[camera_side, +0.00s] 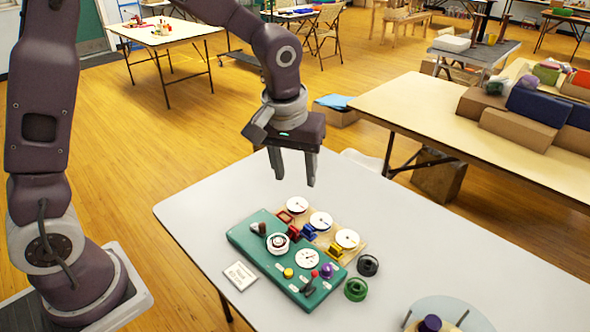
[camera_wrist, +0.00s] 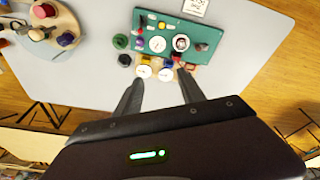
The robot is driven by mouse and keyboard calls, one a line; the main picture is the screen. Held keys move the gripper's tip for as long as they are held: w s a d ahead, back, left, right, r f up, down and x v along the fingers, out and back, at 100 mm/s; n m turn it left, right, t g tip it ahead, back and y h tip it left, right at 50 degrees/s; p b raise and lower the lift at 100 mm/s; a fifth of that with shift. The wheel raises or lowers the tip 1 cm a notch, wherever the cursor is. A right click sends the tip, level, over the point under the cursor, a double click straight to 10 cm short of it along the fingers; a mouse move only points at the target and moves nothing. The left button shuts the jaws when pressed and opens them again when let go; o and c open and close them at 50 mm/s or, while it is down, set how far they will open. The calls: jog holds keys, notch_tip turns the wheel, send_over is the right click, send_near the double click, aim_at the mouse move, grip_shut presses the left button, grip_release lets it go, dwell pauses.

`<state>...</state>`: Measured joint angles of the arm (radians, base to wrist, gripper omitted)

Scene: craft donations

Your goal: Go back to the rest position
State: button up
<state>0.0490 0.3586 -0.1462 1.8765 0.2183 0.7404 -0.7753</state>
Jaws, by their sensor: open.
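My gripper (camera_side: 293,168) hangs over the back part of the white table (camera_side: 420,252), pointing down. Its two fingers are apart, with nothing between them, well above the table top. In the wrist view my gripper (camera_wrist: 160,95) also shows open and empty, its fingers reaching toward the board area. A teal board (camera_side: 255,240) with dials, knobs and a red-topped lever lies on the table in front of my gripper. It also shows in the wrist view (camera_wrist: 212,30).
A wooden strip with white dials (camera_side: 320,220) lies behind the teal board. A green ring (camera_side: 356,289) and a black ring (camera_side: 368,265) sit at its right. A small card (camera_side: 239,275) lies at its left. A round tray (camera_side: 470,312) stands front right. The table's right side is mostly clear.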

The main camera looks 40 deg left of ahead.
jog(key=s+a+r+m+t, duration=0.1)
jog(key=s+r, duration=0.4)
jog(key=s, duration=0.6)
jog(key=s+a+r+m+t, duration=0.2)
jog(key=s+a+r+m, duration=0.1)
jog(key=s, duration=0.9)
jog(key=shift+r+m+h, duration=0.4)
jog(key=shift+r+m, duration=0.1)
jog(key=shift+r, duration=0.4)
jog(key=shift+c, duration=0.2)
